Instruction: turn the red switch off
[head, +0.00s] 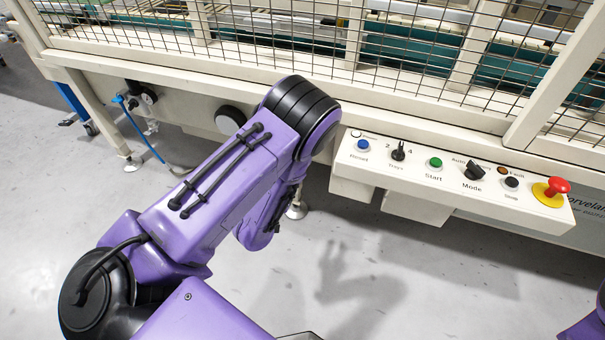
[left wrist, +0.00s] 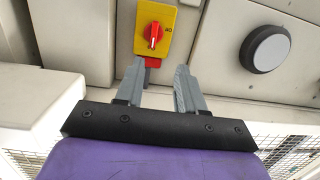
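The red switch (left wrist: 153,36) is a rotary knob on a yellow plate, fixed to a cream panel in the left wrist view. Its handle stands nearly upright in the picture, with a small dark mark on the plate to its right. My left gripper (left wrist: 159,72) is open and empty. Its two grey fingers point at the panel, with their tips just below the yellow plate in the picture. Whether they touch the panel I cannot tell. In the head view my purple left arm hides the switch and the left gripper. My right gripper is out of view.
A large grey round knob (left wrist: 268,48) is right of the switch. The control box (head: 450,181) carries coloured buttons, selectors and a red emergency stop (head: 557,185). Wire mesh (head: 430,50) guards the machine above. The floor (head: 430,290) in front is clear.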

